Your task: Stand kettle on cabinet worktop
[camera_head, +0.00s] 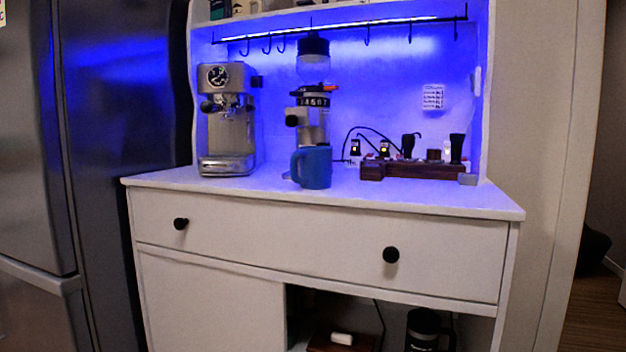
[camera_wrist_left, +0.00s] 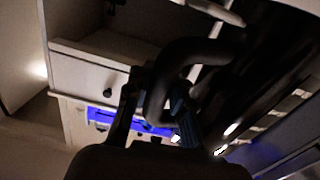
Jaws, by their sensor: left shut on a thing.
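My left gripper (camera_wrist_left: 160,122) shows in the left wrist view, shut on a dark curved handle (camera_wrist_left: 200,50). The handle looks like the kettle's; the rest of the kettle is too dark to make out. No gripper and no held kettle show in the head view. The white cabinet worktop (camera_head: 340,198) is in the middle of the head view, below a blue-lit back panel. My right gripper is in neither view.
An espresso machine (camera_head: 226,135) stands at the worktop's left. A grinder (camera_head: 312,110) with a blue mug (camera_head: 312,167) in front is in the middle. A dark wooden stand (camera_head: 415,170) with tools is at the right. Bare strips lie between them and along the front.

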